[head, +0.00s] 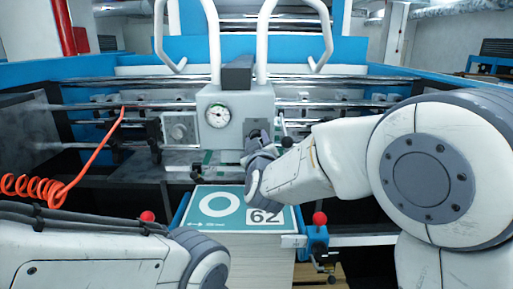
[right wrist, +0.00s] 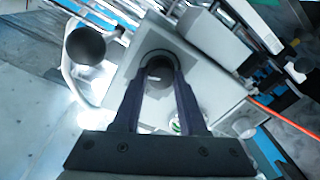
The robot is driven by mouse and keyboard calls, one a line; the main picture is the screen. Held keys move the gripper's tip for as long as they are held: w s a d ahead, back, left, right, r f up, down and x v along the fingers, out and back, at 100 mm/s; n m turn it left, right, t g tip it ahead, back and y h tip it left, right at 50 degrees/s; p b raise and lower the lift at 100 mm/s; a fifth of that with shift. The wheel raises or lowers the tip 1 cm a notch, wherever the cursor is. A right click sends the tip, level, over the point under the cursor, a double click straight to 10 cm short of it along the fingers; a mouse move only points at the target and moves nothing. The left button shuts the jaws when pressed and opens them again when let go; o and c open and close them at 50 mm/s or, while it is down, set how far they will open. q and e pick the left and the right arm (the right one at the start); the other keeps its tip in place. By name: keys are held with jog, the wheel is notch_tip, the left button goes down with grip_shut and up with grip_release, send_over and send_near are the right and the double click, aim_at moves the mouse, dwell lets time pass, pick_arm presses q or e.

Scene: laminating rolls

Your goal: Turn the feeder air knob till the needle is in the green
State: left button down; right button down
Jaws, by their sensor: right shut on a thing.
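The grey feeder box (head: 220,105) stands in the middle of the head view. Its round white gauge (head: 217,116) faces me; the needle is too small to read surely against the green. The dark air knob (right wrist: 160,70) sits on the box face, right of the gauge in the head view, mostly hidden there by my right gripper (head: 257,140). In the right wrist view, the two dark fingers of the right gripper (right wrist: 159,80) are shut on the knob, one on each side. The gauge is partly covered by a finger there. My left gripper is out of view; only its arm shows.
A teal-printed sheet stack (head: 215,222) marked 62 lies below the box. A red-topped blue clamp (head: 318,235) stands at its right. An orange coiled hose (head: 45,190) hangs at left. Steel bars (head: 130,106) run behind, and white curved handles (head: 213,40) rise above the box.

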jog(key=shift+a+f+m+t+h+b, duration=0.1)
jog(key=shift+f+m+t+h+b, duration=0.1)
jog(key=shift+m+b, duration=2.85)
jog(key=shift+f+m+t+h+b, duration=0.1)
jog(key=shift+m+h+b, duration=0.1)
jog(key=shift+m+b, duration=2.8)
jog(key=shift+m+p, duration=0.5)
jog(key=shift+m, duration=0.25)
jog(key=shift+c, duration=2.3)
grip_release()
jog(key=shift+r, duration=0.15)
jog(key=shift+s, duration=0.15)
jog(key=s+b, duration=0.1)
jog(key=s, duration=0.9)
jog(key=shift+f+b, duration=0.35)
jog(key=shift+f, duration=0.05)
